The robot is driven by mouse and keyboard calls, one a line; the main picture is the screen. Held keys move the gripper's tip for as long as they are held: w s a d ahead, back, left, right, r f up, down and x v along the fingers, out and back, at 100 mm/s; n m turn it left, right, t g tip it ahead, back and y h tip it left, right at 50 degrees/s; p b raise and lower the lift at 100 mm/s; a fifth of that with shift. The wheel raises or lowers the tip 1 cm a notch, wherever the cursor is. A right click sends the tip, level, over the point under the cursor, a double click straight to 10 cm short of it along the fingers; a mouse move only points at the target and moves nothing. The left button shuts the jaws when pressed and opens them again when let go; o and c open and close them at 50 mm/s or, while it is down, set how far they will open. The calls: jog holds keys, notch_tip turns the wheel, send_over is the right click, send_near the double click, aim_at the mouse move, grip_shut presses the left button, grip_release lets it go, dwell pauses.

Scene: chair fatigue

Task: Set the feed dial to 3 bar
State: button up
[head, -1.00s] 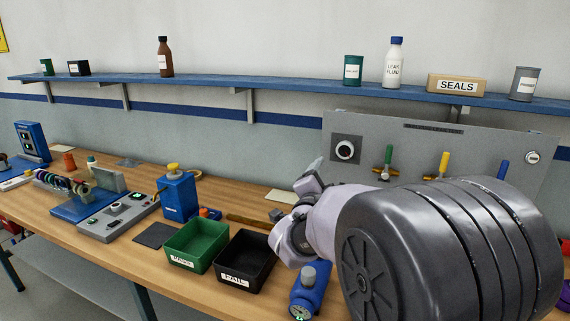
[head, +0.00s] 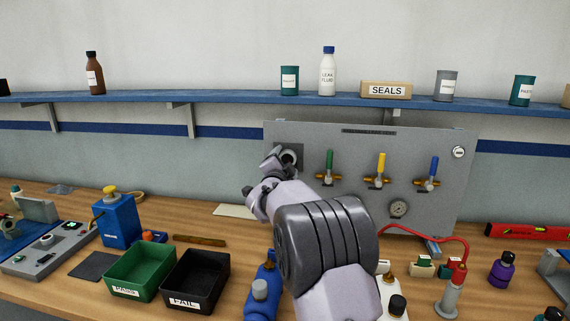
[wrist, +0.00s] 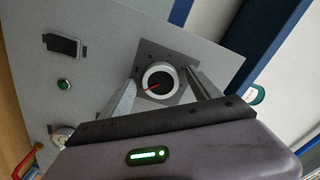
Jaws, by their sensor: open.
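The feed dial (wrist: 158,80) is a round knob with a white rim, a dark face and a red pointer line, on a dark square plate. I cannot read its scale. In the head view the dial (head: 289,158) is at the upper left of the grey panel (head: 345,146), partly covered by my gripper (head: 273,160). In the wrist view my gripper (wrist: 161,77) is open, with one finger on each side of the dial. I cannot tell whether the fingers touch it.
Green, yellow (head: 381,165) and blue valve levers and a gauge (head: 398,209) are right of the dial on the panel. Below are the green bin (head: 139,272), black bin (head: 195,281) and a blue bottle (head: 262,290). A blue shelf (head: 230,100) runs above.

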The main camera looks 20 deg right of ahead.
jog(key=c, duration=1.4)
